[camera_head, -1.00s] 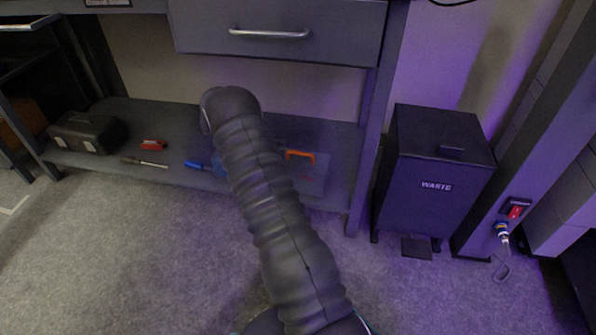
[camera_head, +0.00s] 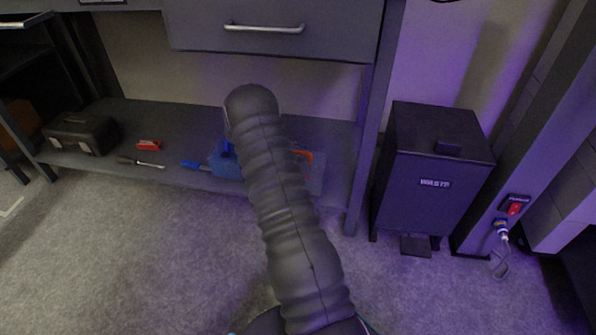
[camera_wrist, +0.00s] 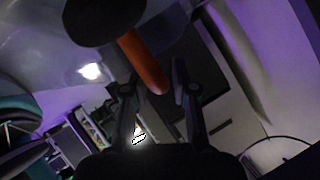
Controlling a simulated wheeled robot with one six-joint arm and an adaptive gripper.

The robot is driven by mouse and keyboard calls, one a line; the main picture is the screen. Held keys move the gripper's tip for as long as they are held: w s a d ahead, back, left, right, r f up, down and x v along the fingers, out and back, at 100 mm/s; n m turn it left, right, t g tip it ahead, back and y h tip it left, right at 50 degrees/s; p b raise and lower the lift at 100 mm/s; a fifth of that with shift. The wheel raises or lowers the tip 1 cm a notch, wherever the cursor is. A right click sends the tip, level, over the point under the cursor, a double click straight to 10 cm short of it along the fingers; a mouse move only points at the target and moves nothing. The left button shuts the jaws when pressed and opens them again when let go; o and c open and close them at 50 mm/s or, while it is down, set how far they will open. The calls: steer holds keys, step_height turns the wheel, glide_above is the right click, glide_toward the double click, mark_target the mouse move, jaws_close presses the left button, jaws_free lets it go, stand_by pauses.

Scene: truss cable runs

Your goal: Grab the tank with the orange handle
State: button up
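The tank (camera_head: 317,180) is a grey box with an orange handle (camera_head: 305,155), on the low shelf under the drawer. My arm covers its left part in the head view. In the wrist view an orange bar (camera_wrist: 143,62), which looks like the handle, runs from a dark rounded shape down towards the space between my fingers. My gripper (camera_wrist: 158,88) is open there, with one finger on each side of the bar's lower end. Contact cannot be told. My gripper is hidden behind my arm in the head view.
On the shelf (camera_head: 190,135) left of my arm are a blue object (camera_head: 226,163), a screwdriver (camera_head: 140,163), a small red item (camera_head: 149,144) and a black toolbox (camera_head: 83,133). A drawer (camera_head: 275,28) hangs above. A waste bin (camera_head: 433,180) stands to the right.

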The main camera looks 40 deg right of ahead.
steer(key=shift+c, duration=0.2)
jaws_close()
steer(key=shift+r, duration=0.1)
